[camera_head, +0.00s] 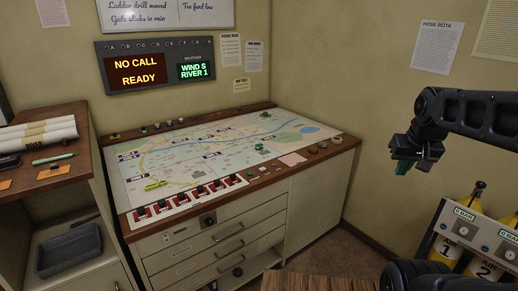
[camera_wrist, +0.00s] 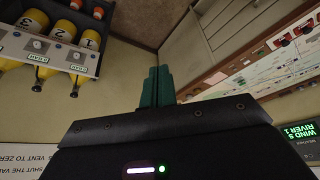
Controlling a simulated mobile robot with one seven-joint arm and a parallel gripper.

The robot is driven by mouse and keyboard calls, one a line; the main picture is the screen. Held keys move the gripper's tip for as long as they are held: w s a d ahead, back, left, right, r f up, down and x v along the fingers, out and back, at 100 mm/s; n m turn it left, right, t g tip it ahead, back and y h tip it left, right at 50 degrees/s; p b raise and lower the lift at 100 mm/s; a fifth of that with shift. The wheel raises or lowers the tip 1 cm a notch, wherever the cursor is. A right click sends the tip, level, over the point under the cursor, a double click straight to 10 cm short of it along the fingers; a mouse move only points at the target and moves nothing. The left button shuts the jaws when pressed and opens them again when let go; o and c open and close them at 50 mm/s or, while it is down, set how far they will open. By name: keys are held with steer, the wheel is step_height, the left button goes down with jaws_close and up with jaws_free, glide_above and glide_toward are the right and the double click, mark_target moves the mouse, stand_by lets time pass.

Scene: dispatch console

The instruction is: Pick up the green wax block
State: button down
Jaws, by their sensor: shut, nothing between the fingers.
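My gripper (camera_head: 403,167) hangs at the right, in the air beside the wall and clear of the console. Its green fingers (camera_wrist: 158,88) are together in the wrist view, with nothing held between them. I cannot pick out the green wax block for certain. Small green pieces lie on the map console (camera_head: 130,189): one near the back (camera_head: 265,114) and one toward the right middle (camera_head: 258,147). They are too small to tell what they are.
A wooden shelf unit (camera_head: 88,150) with rolled charts (camera_head: 38,135) and a green pen-like stick (camera_head: 53,158) stands at the left. A rack of yellow cylinders (camera_head: 447,245) stands at the lower right. A row of switches lines the console's front edge. The air between gripper and console is free.

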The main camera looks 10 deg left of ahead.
steer(key=c, duration=0.7)
jaws_free()
